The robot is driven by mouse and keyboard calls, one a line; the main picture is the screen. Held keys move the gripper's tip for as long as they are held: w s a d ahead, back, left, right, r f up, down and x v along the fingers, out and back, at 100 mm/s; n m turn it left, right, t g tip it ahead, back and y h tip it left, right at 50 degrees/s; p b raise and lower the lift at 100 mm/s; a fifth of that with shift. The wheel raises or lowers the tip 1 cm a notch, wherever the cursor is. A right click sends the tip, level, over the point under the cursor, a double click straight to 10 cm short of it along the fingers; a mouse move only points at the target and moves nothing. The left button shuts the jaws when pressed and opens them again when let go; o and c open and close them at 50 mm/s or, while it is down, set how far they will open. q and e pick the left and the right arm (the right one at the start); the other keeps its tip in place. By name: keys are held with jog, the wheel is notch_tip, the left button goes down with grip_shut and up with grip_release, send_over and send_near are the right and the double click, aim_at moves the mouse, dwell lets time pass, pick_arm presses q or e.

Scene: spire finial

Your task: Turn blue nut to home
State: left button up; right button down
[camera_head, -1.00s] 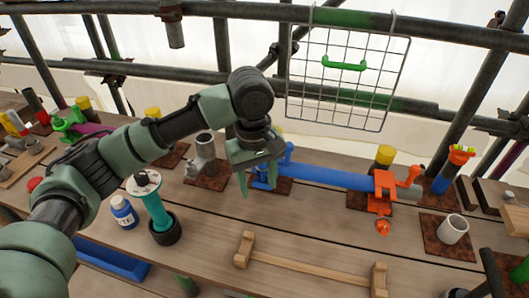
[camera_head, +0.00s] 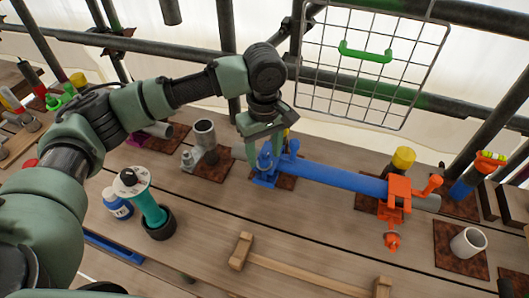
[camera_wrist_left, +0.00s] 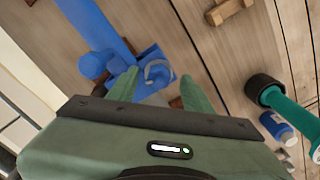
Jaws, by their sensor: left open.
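A blue pipe (camera_head: 335,178) runs along the bench, with a blue clamp fitting (camera_head: 264,178) at its left end and an orange clamp (camera_head: 396,198) at its right end. A rounded blue part that looks like the blue nut (camera_head: 264,158) sits on the blue fitting. My left gripper (camera_head: 263,150) is open, pointing down over this fitting. In the left wrist view the nut (camera_wrist_left: 158,73) shows between the two green fingertips (camera_wrist_left: 158,78). I cannot tell whether the fingers touch it. My right gripper is not in view.
A grey fitting (camera_head: 205,160) stands just left of the blue clamp. A teal tool (camera_head: 148,203) stands in a black holder at front left, beside a blue bottle (camera_head: 118,205). A wooden rack (camera_head: 310,272) lies in front.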

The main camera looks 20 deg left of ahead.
pick_arm(q)
jog(key=shift+w+f, duration=0.15)
jog(key=shift+f, duration=0.75)
